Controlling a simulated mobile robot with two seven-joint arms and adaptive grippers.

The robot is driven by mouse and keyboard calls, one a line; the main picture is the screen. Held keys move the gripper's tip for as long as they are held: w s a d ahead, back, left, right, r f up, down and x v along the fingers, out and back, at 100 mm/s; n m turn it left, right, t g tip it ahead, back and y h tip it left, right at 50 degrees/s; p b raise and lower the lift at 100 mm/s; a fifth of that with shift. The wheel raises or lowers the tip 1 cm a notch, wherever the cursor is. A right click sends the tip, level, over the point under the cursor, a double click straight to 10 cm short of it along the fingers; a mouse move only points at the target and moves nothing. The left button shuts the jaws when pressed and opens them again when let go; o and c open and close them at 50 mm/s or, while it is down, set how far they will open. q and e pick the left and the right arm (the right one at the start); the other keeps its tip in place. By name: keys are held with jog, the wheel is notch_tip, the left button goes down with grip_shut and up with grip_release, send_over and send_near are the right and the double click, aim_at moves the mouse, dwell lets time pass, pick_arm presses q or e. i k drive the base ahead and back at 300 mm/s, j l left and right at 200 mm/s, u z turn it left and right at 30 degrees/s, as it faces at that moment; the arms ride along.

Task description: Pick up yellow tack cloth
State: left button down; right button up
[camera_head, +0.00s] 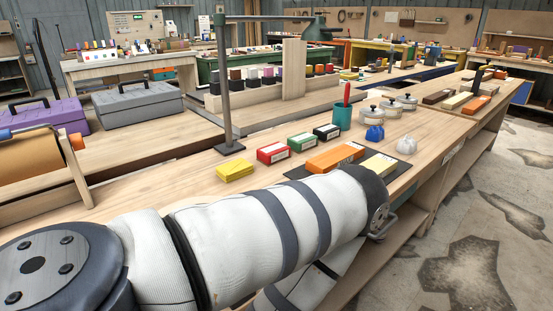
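The yellow tack cloth (234,170) is a small, flat, folded yellow pad. It lies on the near wooden bench (150,185), left of a red box and just in front of the dark foot of a post. Nothing covers it. My white, padded left arm crosses the foreground from the lower left, below the cloth in the picture, and hides part of the bench edge. No gripper fingers show, and neither gripper is in view.
Red (272,153), green (302,142) and dark (326,132) boxes stand in a row right of the cloth. A grey post (224,90) rises behind it. A dark mat with orange and cream blocks, a teal cup (342,117) and lidded tins lie farther right. Bench left of the cloth is clear.

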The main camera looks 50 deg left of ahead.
aim_at(230, 172)
jog(key=u, duration=2.1)
